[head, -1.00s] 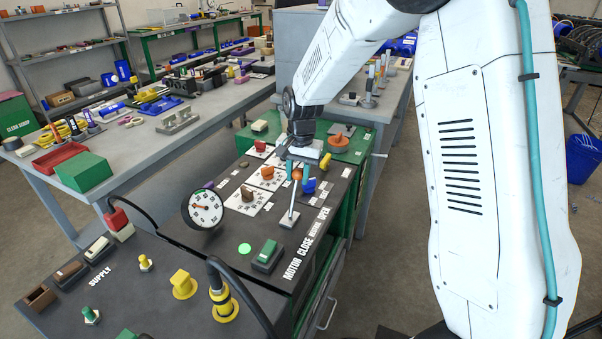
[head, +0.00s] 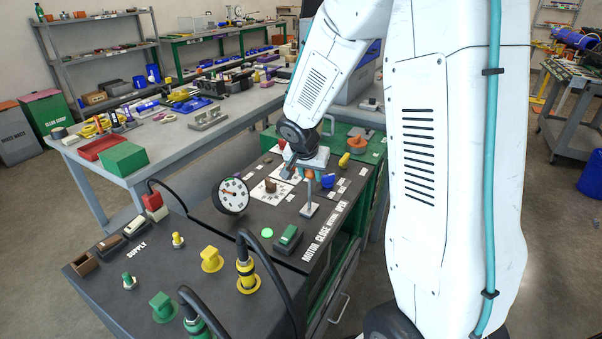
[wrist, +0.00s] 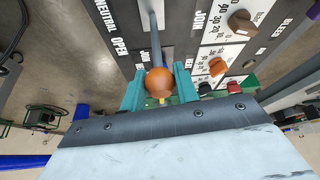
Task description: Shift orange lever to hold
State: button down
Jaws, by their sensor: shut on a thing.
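The orange lever has a round orange ball knob on a thin grey rod. In the wrist view its knob (wrist: 160,83) sits between the teal fingers of my gripper (wrist: 159,90), which are shut on it from both sides. In the head view the rod (head: 310,194) rises from a pale base plate on the dark cart panel and looks nearly upright. The words NEUTRAL and OPEN are printed beside the lever in the wrist view. I cannot make out a hold label.
A blue knob (head: 328,181) stands close right of the lever. A round gauge (head: 232,195), a lit green button (head: 267,232) and a green rocker switch (head: 288,237) lie to the left and front. In the wrist view, an orange knob (wrist: 218,66) and a brown knob (wrist: 240,22) are nearby.

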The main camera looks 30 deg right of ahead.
jog(key=shift+w+r, duration=0.1)
jog(key=c, duration=1.1)
grip_release()
jog(key=shift+a, duration=0.1)
jog(key=shift+o, duration=0.2)
jog(key=v, duration=0.7)
jog(key=shift+r, duration=0.3)
jog(key=shift+a, duration=0.1)
